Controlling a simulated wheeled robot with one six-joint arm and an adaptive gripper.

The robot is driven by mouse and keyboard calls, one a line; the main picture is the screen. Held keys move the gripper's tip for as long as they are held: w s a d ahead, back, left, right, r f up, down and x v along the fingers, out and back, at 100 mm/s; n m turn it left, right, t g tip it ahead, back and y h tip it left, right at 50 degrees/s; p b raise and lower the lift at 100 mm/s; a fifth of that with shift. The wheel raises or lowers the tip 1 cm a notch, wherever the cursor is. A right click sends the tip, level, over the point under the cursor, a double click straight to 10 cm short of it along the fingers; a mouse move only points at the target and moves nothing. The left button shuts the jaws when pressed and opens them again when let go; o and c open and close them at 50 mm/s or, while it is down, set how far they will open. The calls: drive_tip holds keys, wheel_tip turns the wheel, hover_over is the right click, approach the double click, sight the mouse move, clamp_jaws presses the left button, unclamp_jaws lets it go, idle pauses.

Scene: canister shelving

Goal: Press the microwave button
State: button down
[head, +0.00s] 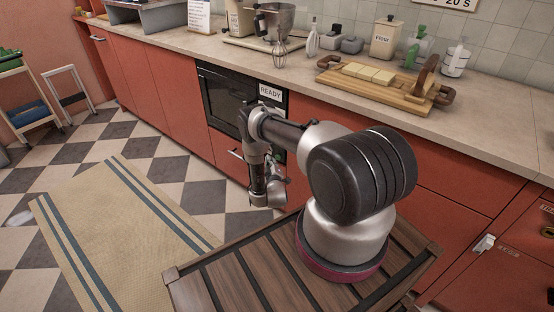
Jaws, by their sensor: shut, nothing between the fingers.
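The microwave (222,96) is a black built-in unit with a dark glass front, set in the red cabinets below the counter. A white "READY" label (270,92) sits at the upper right of its front. I cannot make out the button; my arm covers part of the right side. My gripper (274,190) is at the low end of my arm, small and partly hidden by the links. It is shut and empty, in front of the cabinets, below and right of the microwave front in the picture.
The counter (300,92) holds a stand mixer (275,20), a whisk (280,52), canisters (385,38) and a wooden board (375,85) with pale slices. A striped rug (125,215) lies on the checkered floor. A small step stand (72,95) is at left.

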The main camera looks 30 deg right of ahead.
idle(0.7)
drive_tip(key=shift+w+d, duration=0.15)
drive_tip(key=shift+d, duration=0.25)
drive_tip(key=shift+w+d, duration=0.15)
drive_tip(key=shift+d, duration=0.3)
idle(0.5)
drive_tip(key=shift+a, duration=0.1)
drive_tip(key=shift+s+a, duration=0.3)
drive_tip(key=shift+a, duration=0.45)
drive_tip(key=shift+s+a, duration=0.3)
drive_tip(key=shift+a, duration=0.5)
drive_tip(key=shift+s+a, duration=0.25)
drive_tip(key=shift+a, duration=0.5)
drive_tip(key=shift+s+a, duration=0.3)
drive_tip(key=shift+a, duration=0.5)
